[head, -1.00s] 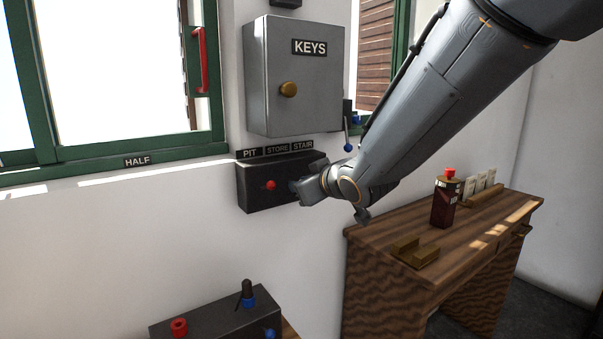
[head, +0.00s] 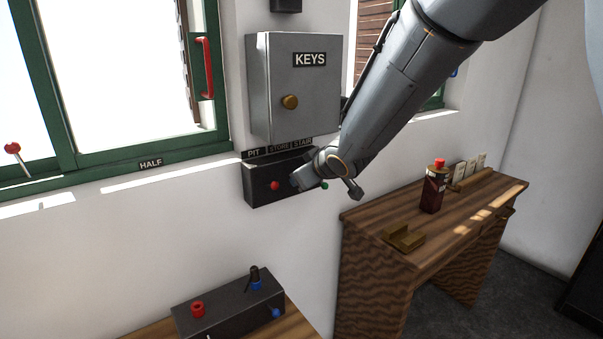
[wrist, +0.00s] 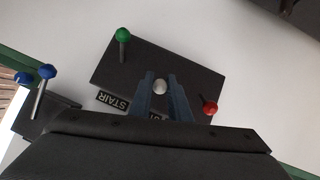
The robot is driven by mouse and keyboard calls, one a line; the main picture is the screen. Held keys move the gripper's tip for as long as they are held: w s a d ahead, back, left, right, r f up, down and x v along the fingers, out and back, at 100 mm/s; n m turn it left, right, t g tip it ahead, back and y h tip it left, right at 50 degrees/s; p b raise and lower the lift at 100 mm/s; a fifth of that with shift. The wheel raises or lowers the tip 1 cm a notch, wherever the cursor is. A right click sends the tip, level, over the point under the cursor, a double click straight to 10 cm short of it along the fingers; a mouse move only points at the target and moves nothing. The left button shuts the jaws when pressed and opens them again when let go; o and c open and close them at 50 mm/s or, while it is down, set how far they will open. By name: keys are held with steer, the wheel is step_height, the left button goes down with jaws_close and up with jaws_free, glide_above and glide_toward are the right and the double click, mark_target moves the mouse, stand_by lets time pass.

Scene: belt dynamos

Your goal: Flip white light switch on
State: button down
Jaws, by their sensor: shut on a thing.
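The white switch (wrist: 160,87) has a round white knob and is the middle one on a dark wall box (head: 262,196). In the wrist view it sits between the two blue-grey fingers of my gripper (wrist: 160,80), which is shut on it. In the head view my gripper (head: 298,181) is at the front of the box and hides the white knob. The red switch (head: 275,185) is to the left and the green switch (head: 324,186) to the right. Labels PIT, STORE and STAIR run above the box; STORE is in the middle.
A grey KEYS cabinet (head: 293,88) hangs just above the box. A blue-knobbed lever (wrist: 43,80) is beyond the green switch. A desk (head: 385,222) with a dark red bottle (head: 433,188) stands right. A second control box (head: 230,308) is below.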

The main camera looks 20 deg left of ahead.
stand_by(0.4)
steer(key=c, duration=1.7)
jaws_free()
steer(key=shift+o, duration=0.2)
steer(key=shift+r, duration=0.1)
steer(key=v, duration=0.7)
steer(key=shift+s+d, duration=0.2)
steer(key=shift+s, duration=0.1)
steer(key=shift+r, duration=0.15)
